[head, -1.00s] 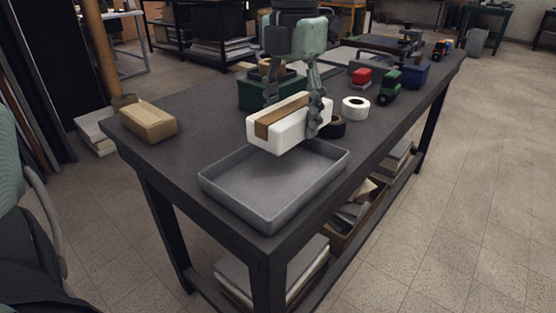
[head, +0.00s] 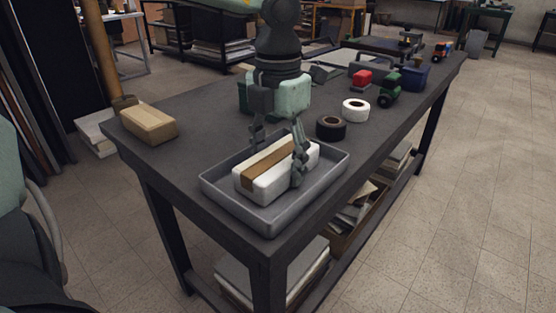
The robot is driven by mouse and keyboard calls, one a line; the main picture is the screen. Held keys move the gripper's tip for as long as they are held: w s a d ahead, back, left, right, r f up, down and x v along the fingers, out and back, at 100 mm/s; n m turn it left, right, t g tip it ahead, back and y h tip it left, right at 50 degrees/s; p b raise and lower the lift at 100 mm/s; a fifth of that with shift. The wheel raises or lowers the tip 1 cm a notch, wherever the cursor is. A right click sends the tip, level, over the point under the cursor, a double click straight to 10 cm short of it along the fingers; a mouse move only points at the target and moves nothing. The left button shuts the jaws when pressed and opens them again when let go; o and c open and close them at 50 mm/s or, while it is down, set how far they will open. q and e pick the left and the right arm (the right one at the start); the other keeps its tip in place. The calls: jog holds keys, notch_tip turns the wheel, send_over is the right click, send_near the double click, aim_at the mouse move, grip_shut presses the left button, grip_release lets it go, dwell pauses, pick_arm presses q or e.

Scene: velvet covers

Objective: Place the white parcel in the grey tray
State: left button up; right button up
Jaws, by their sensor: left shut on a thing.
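The white parcel (head: 279,181) with a brown tape stripe along its top is inside the walls of the grey tray (head: 323,190). It looks level and low in the tray; whether its underside touches the tray floor I cannot tell. My left gripper (head: 278,163) comes down from above and is shut on the parcel, with one finger on its near right side and the other mostly hidden behind it. The tray lies at the near end of the dark table. My right gripper is not in view.
A tan box (head: 148,123) lies at the table's left edge. A black tape roll (head: 331,127) and a white tape roll (head: 355,110) lie behind the tray. A green toy vehicle (head: 390,90), a red item (head: 361,78) and a blue bin (head: 414,75) stand farther back. Table between tan box and tray is clear.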

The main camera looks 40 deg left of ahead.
aim_at(278, 156)
pick_arm(q)
jog(key=shift+f, duration=0.1)
jog(key=o, duration=1.6)
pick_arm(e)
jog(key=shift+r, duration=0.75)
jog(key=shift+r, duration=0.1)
pick_arm(q)
jog(key=shift+w+r, duration=0.1)
jog(key=shift+r, duration=0.7)
notch_tip(278, 156, up, 11)
jog(key=shift+f+p, duration=0.15)
jog(key=shift+p, duration=0.15)
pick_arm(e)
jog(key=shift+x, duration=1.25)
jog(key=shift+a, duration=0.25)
